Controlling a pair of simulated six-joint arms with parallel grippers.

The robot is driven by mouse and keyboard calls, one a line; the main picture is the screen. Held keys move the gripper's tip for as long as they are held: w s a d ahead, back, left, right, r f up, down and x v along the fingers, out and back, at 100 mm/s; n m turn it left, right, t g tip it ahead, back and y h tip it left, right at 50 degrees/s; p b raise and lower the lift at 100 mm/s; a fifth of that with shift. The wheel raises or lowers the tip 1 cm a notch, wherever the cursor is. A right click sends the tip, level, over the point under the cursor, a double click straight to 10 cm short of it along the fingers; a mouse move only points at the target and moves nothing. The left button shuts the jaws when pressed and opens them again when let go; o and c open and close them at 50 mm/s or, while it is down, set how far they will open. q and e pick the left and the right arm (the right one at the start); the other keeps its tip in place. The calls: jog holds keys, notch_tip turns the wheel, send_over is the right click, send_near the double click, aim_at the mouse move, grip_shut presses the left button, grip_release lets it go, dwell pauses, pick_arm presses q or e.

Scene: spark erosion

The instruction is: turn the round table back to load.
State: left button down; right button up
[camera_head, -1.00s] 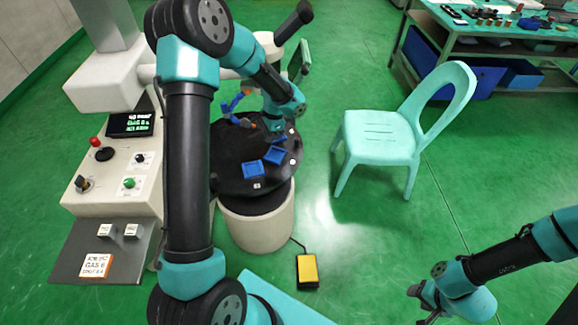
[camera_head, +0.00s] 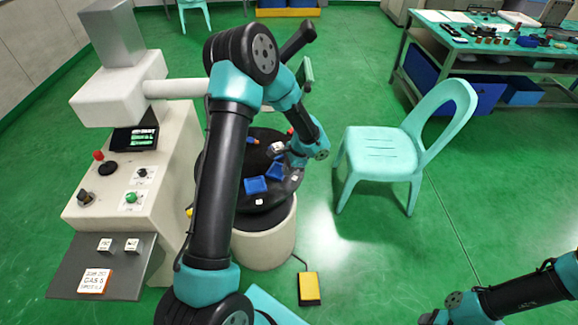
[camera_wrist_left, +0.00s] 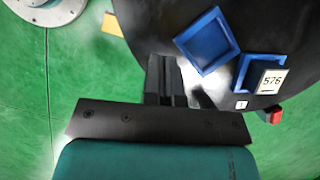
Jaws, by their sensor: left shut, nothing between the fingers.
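The round table (camera_head: 277,207) is a black disc on a pale drum. Two blue square trays (camera_head: 255,185) sit near its front edge, one behind and right of the other. In the left wrist view the black table surface (camera_wrist_left: 150,14) shows at the top, with the trays (camera_wrist_left: 207,42) to the right; one has a tag reading 576. My left gripper (camera_head: 293,161) is shut and empty at the table's right side. Its fingers (camera_wrist_left: 165,78) show beside the trays; contact with the table cannot be told. My right gripper (camera_head: 430,318) is mostly cut off at the bottom edge.
A control console (camera_head: 125,190) with buttons and a small screen stands left of the table. A yellow foot pedal (camera_head: 309,288) lies on the floor in front. A mint chair (camera_head: 380,150) stands to the right. A workbench (camera_head: 500,40) is at back right.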

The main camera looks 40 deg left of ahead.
aim_at(269, 189)
pick_arm(q)
jog(key=x, duration=0.6)
jog(key=shift+s, duration=0.1)
jog(key=shift+s+a+f, duration=0.1)
jog(key=shift+s+a, duration=0.65)
jog(key=shift+s, duration=0.15)
jog(key=shift+s+a, duration=0.55)
jog(key=shift+s, duration=0.05)
